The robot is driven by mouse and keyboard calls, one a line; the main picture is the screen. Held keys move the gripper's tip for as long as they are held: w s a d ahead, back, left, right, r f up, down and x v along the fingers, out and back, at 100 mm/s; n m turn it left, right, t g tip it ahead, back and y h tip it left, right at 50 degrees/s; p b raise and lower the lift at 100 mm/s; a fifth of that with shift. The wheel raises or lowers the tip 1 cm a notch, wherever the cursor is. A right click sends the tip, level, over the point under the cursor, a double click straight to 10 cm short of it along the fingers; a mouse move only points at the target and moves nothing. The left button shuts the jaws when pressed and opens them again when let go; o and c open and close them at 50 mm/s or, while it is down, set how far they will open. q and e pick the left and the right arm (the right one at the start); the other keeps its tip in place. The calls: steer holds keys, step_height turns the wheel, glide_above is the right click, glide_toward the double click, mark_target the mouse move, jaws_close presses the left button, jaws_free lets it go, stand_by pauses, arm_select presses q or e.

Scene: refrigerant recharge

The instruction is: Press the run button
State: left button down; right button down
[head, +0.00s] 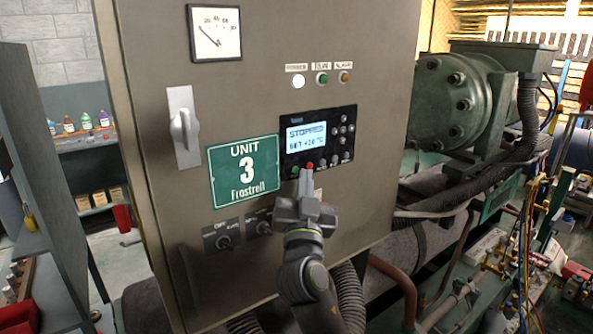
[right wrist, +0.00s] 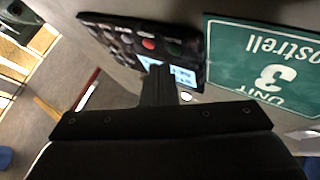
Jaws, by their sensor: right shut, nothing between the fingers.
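The controller panel (head: 319,118) is a black unit on the grey cabinet door. Its lit screen (head: 306,137) reads STOPPED, with a smaller set-temperature line below. Along the panel's lower edge are a green button (head: 294,171) and a red button (head: 309,165); they also show in the right wrist view as the green button (right wrist: 173,49) and the red button (right wrist: 148,43). My right gripper (head: 308,178) is shut and empty, fingers pointing at the panel's lower edge, close to the red button. I cannot tell if it touches. My left gripper is out of view.
A green UNIT 3 Frostrell sign (head: 243,171) is left of the panel. A rotary handle (head: 184,127), a gauge (head: 215,32), indicator lights (head: 322,78) and two lower knobs (head: 224,242) are on the same door. A green compressor (head: 455,100) and hoses stand at right.

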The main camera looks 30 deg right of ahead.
steer(key=shift+w+b, duration=0.4)
steer(key=shift+w, duration=0.1)
steer(key=shift+w+a+b, duration=0.1)
steer(key=shift+w+b, duration=0.2)
steer(key=shift+b, duration=0.1)
stand_by(0.7)
stand_by(0.3)
steer(key=shift+s, duration=0.8)
steer(key=s, duration=0.3)
steer(key=s+p, duration=0.1)
steer(key=s, duration=0.1)
steer(key=shift+d, duration=0.3)
